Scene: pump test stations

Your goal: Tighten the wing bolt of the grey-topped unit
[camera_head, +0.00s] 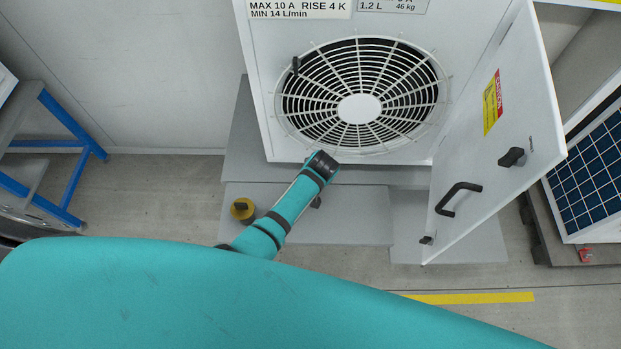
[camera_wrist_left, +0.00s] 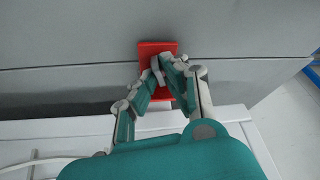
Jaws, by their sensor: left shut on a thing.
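In the left wrist view, my left gripper (camera_wrist_left: 165,80) has its fingers closed in on a small light-grey wing bolt (camera_wrist_left: 157,68). The wing bolt sits in front of a red plate (camera_wrist_left: 158,47) on a grey panel. The fingers hide part of the bolt and the lower part of the plate. No gripper fingers can be made out in the head view, and neither the wing bolt nor the red plate shows there. My right gripper is not in view. A grey top cannot be identified for certain.
In the head view, a white cabinet with a round fan grille (camera_head: 360,108) has its door (camera_head: 500,140) swung open to the right. A blue-framed stand (camera_head: 75,125) is at left, a solar panel (camera_head: 590,165) at right. A yellow-and-black knob (camera_head: 242,209) is low near the cabinet.

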